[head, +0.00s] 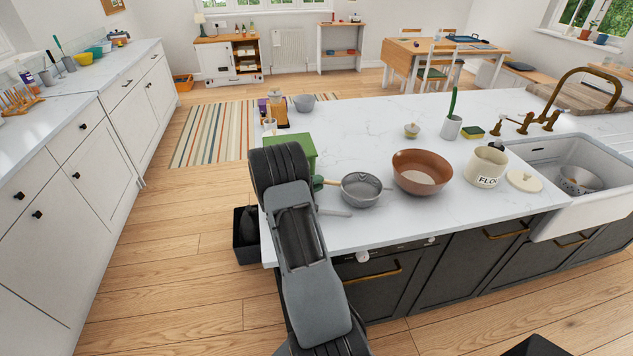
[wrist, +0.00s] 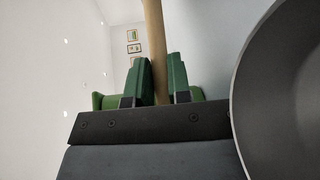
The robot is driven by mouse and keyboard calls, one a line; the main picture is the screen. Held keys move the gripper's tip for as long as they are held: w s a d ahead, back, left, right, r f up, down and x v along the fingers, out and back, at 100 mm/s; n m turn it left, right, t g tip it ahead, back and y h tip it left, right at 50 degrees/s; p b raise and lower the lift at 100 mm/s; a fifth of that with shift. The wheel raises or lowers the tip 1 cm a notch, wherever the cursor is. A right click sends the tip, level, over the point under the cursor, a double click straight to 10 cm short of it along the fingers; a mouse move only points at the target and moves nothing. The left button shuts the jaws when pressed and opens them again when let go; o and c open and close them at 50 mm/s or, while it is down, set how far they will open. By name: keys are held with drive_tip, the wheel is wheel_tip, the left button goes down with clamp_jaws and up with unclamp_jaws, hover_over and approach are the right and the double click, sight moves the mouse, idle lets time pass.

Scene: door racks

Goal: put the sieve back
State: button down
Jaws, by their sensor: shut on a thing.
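The sieve (head: 361,188) looks like a round grey bowl with a short handle pointing left, over the near left part of the white island. I cannot make out its mesh. My gripper (head: 318,183) is at the handle's left end, mostly hidden behind my arm. In the wrist view, my gripper (wrist: 157,80) has its green fingertips shut on a wooden handle, which seems to be the sieve's. A large smooth grey curved rim, apparently the sieve (wrist: 285,100), fills the right side there. Whether the sieve touches the worktop is unclear.
On the island (head: 390,228), a brown bowl (head: 421,172) stands close right of the sieve, then a flour jar (head: 486,167) and the sink (head: 560,165). A green box (head: 297,146) is behind my arm. A pale grey flat piece (head: 336,212) lies near the front edge.

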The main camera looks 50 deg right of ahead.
drive_tip(key=shift+f, duration=0.15)
drive_tip(key=c, duration=1.1)
unclamp_jaws()
drive_tip(key=shift+o, duration=0.2)
drive_tip(key=shift+w+a+r, duration=0.1)
drive_tip(key=shift+r, duration=0.1)
drive_tip(key=b+v, duration=0.3)
drive_tip(key=v, duration=0.8)
drive_tip(key=shift+a, duration=0.35)
drive_tip(key=shift+a+r, duration=0.25)
drive_tip(key=shift+r, duration=0.05)
drive_tip(key=s+a+r+t+y, duration=0.2)
drive_tip(key=s+a+y, duration=0.3)
drive_tip(key=a, duration=0.4)
drive_tip(key=s+a+r+t+y, duration=0.3)
drive_tip(key=s+a+r+y, duration=0.1)
drive_tip(key=a, duration=0.5)
drive_tip(key=s+a+r+n+t+y, duration=0.1)
drive_tip(key=s+a+r+t+y, duration=0.1)
drive_tip(key=s+a+y, duration=0.4)
drive_tip(key=a+r, duration=0.1)
drive_tip(key=a, duration=0.2)
drive_tip(key=shift+s+r+t+y, duration=0.2)
drive_tip(key=shift+s+t+y, duration=0.05)
drive_tip(key=shift+t+y, duration=0.15)
